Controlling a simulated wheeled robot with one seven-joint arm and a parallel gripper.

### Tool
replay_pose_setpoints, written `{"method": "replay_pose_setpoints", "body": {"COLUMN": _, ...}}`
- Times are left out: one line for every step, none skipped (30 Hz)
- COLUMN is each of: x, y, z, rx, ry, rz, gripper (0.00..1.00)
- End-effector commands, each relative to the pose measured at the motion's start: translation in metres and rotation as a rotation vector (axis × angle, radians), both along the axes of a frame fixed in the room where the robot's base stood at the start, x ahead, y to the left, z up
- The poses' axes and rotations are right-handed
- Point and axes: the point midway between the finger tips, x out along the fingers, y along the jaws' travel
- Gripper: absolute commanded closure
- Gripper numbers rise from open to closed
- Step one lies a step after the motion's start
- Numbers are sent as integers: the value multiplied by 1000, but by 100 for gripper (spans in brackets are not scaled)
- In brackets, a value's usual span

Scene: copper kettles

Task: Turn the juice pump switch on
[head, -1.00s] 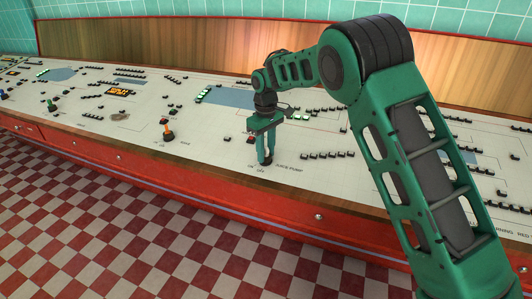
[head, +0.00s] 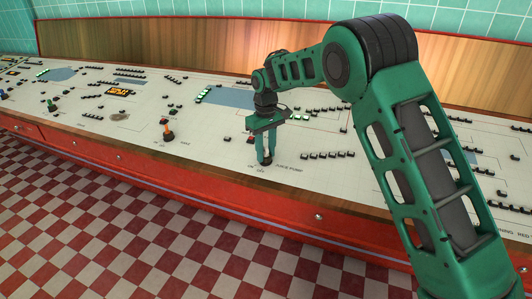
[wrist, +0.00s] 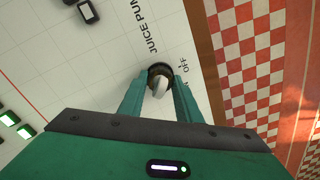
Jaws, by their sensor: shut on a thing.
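The juice pump switch (wrist: 159,84) is a small light lever in a dark round base on the pale console panel. The words JUICE PUMP and OFF are printed beside it in the wrist view. My gripper (wrist: 159,90) reaches down to the panel, with one green finger on each side of the lever, shut on it. In the head view my gripper (head: 265,160) stands at the switch near the console's front edge. The fingers hide most of the switch there, and I cannot tell which way the lever is set.
The console (head: 215,165) holds several rows of black buttons and an orange-handled lever (head: 167,130) to the left. A red front edge and a checkered floor (head: 130,230) lie on the near side. Bare panel surrounds the switch.

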Motion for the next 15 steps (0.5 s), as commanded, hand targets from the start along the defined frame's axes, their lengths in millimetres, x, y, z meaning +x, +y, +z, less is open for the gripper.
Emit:
{"method": "replay_pose_setpoints", "body": {"x": 5, "y": -3, "z": 3, "rx": 3, "ry": -12, "rz": -9, "gripper": 92}}
{"method": "replay_pose_setpoints", "body": {"x": 5, "y": -3, "z": 3, "rx": 2, "ry": -13, "rz": -9, "gripper": 67}}
{"method": "replay_pose_setpoints", "body": {"x": 5, "y": -3, "z": 3, "rx": 2, "ry": -12, "rz": -9, "gripper": 61}}
{"method": "replay_pose_setpoints", "body": {"x": 5, "y": -2, "z": 3, "rx": 1, "ry": -11, "rz": -8, "gripper": 61}}
{"method": "replay_pose_setpoints", "body": {"x": 4, "y": -2, "z": 3, "rx": 2, "ry": -10, "rz": -8, "gripper": 61}}
{"method": "replay_pose_setpoints", "body": {"x": 4, "y": -2, "z": 2, "rx": 1, "ry": -9, "rz": -7, "gripper": 61}}
{"method": "replay_pose_setpoints", "body": {"x": 3, "y": -2, "z": 2, "rx": 1, "ry": -8, "rz": -6, "gripper": 61}}
{"method": "replay_pose_setpoints", "body": {"x": 3, "y": -2, "z": 2, "rx": 1, "ry": -7, "rz": -5, "gripper": 61}}
{"method": "replay_pose_setpoints", "body": {"x": 3, "y": -1, "z": 2, "rx": 0, "ry": -6, "rz": -5, "gripper": 61}}
{"method": "replay_pose_setpoints", "body": {"x": 2, "y": -1, "z": 1, "rx": 1, "ry": -6, "rz": -4, "gripper": 61}}
{"method": "replay_pose_setpoints", "body": {"x": 2, "y": -1, "z": 1, "rx": 0, "ry": -5, "rz": -4, "gripper": 61}}
{"method": "replay_pose_setpoints", "body": {"x": 2, "y": -1, "z": 1, "rx": 0, "ry": -5, "rz": -3, "gripper": 61}}
{"method": "replay_pose_setpoints", "body": {"x": 2, "y": -1, "z": 2, "rx": 0, "ry": -4, "rz": -3, "gripper": 61}}
{"method": "replay_pose_setpoints", "body": {"x": 2, "y": -1, "z": 3, "rx": 0, "ry": -4, "rz": -3, "gripper": 61}}
{"method": "replay_pose_setpoints", "body": {"x": 1, "y": -1, "z": 5, "rx": 0, "ry": -4, "rz": -2, "gripper": 61}}
